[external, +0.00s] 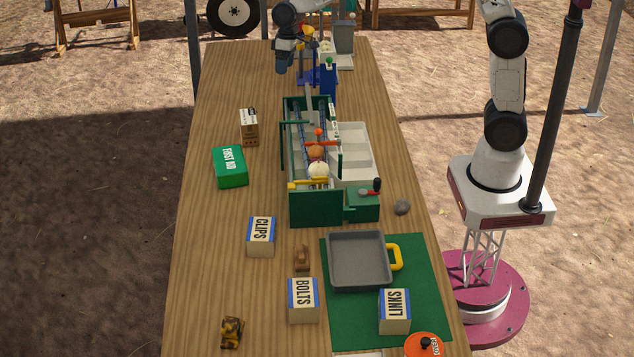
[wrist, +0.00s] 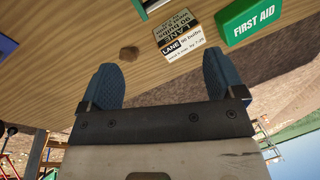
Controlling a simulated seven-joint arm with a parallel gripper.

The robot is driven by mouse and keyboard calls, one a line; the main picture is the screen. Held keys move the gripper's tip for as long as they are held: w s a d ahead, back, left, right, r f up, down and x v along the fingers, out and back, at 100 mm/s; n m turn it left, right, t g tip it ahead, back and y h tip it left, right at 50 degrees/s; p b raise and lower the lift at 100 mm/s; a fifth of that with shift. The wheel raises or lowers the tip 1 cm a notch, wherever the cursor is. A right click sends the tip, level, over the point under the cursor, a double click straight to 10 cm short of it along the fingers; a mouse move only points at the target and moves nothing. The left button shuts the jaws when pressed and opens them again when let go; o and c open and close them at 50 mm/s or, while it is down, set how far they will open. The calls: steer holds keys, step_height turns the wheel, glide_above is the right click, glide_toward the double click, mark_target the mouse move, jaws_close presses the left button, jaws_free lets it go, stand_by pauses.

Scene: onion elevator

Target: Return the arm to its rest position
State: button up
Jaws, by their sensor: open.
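My gripper (wrist: 164,78) is open in the wrist view, with its two blue fingertips wide apart and nothing between them. In the external view my gripper (external: 281,67) is small at the far end of the table, left of the blue stand. My arm reaches there from the white base at the right; part of it is outside the picture. The onion elevator (external: 317,208), a green box-like machine, stands mid-table. Round onion-like items (external: 317,169) sit inside it.
A green first aid box (external: 230,166) and a bulbs box (external: 249,127) stand left of the machine. A blue stand (external: 327,79) is near my gripper. A grey tray (external: 359,259) and labelled boxes, including CLIPS (external: 261,236), occupy the near end. The table's left edge is mostly clear.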

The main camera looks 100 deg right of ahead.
steer(key=s+a+r+n+h, duration=0.1)
steer(key=s+a+r, duration=0.45)
steer(key=s, duration=0.45)
steer(key=s+a+r, duration=0.4)
steer(key=s+a, duration=0.3)
steer(key=s, duration=0.3)
steer(key=s+a+f+n, duration=0.1)
steer(key=s+a, duration=0.2)
steer(key=s, duration=0.9)
steer(key=s+a+f+t+h, duration=0.1)
steer(key=s+a, duration=0.2)
steer(key=s, duration=0.9)
steer(key=shift+s+n, duration=0.2)
steer(key=shift+n, duration=0.2)
stand_by(3.2)
